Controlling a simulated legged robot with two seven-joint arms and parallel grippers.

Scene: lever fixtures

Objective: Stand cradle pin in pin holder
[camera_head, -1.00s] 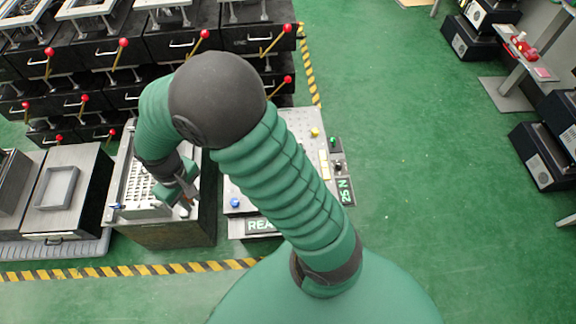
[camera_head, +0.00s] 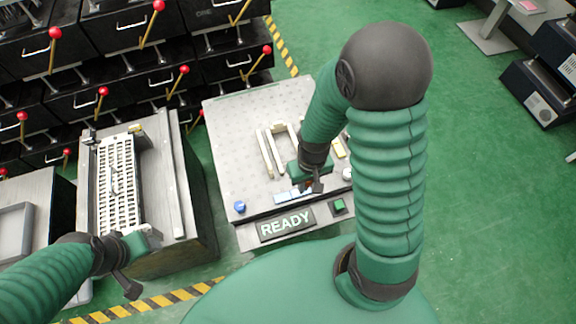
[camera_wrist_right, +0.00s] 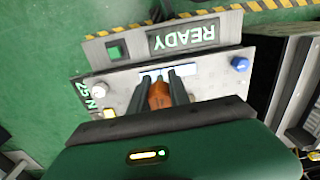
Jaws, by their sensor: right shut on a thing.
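My right gripper (camera_head: 316,186) is over the front part of the grey perforated panel (camera_head: 236,150) with the READY sign. In the right wrist view its two dark fingers (camera_wrist_right: 161,80) are shut on an orange-brown pin (camera_wrist_right: 160,96). The pin's far end is near a pale blue-white strip (camera_wrist_right: 183,71) on the panel; I cannot tell whether they touch. In the head view the strip (camera_head: 290,195) is partly covered by the gripper. I cannot tell which part is the pin holder. My left gripper (camera_head: 134,268) is beside the left box's front edge; its fingers are unclear.
Cream bars (camera_head: 272,150) stand on the panel behind the gripper. A blue knob (camera_head: 239,207) and a green button (camera_head: 338,206) are near its front. A white slotted rack (camera_head: 118,185) lies on the left box. Black drawers with red-knobbed levers (camera_head: 160,50) stand behind.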

